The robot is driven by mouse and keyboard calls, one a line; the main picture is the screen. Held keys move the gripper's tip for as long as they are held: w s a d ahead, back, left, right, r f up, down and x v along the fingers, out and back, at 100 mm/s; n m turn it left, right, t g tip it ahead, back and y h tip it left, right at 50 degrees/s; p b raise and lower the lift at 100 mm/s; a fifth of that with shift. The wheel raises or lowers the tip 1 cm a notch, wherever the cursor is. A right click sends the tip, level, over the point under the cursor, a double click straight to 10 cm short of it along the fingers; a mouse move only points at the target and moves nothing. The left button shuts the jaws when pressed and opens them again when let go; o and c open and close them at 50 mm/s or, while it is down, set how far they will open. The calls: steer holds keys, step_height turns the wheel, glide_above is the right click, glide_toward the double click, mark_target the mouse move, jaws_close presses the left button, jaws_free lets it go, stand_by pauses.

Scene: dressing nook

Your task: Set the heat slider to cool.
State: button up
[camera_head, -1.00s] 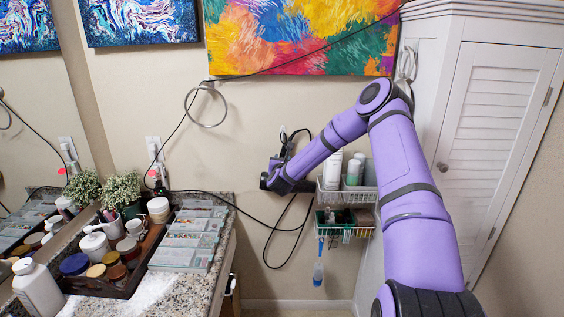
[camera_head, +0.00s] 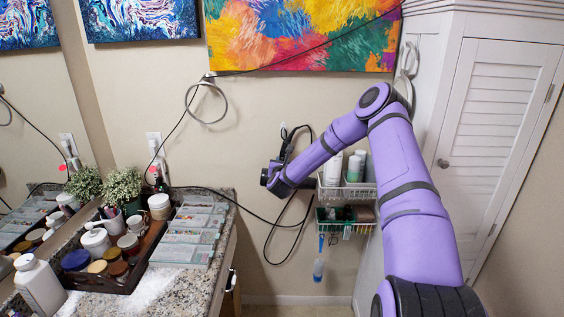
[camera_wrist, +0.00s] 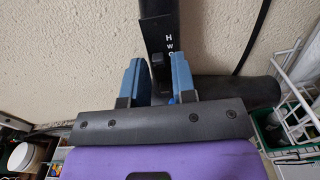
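A black hair dryer (camera_wrist: 158,18) hangs against the wall, its handle running down between my fingers in the wrist view. White letters H, W and a partly hidden third letter run down the handle. A small dark slider nub (camera_wrist: 158,68) sits left of the letters, near the W and below the H. My gripper (camera_wrist: 157,75) is open, one blue finger on each side of the handle. The nub is between the fingers, with visible gaps to both. In the head view the dryer (camera_head: 287,146) is small and mostly hidden by my gripper.
A white wire rack (camera_head: 345,192) with bottles stands close on the right of the gripper. A dark cord (camera_head: 270,235) loops below it. A stone counter (camera_head: 150,290) with a tray of jars is at the left. A white louvred cabinet (camera_head: 495,120) stands at the right.

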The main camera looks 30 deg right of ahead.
steer(key=shift+o, duration=0.8)
steer(key=shift+r, duration=0.1)
steer(key=v, duration=1)
steer(key=shift+s+a, duration=0.25)
steer(key=shift+a, duration=0.05)
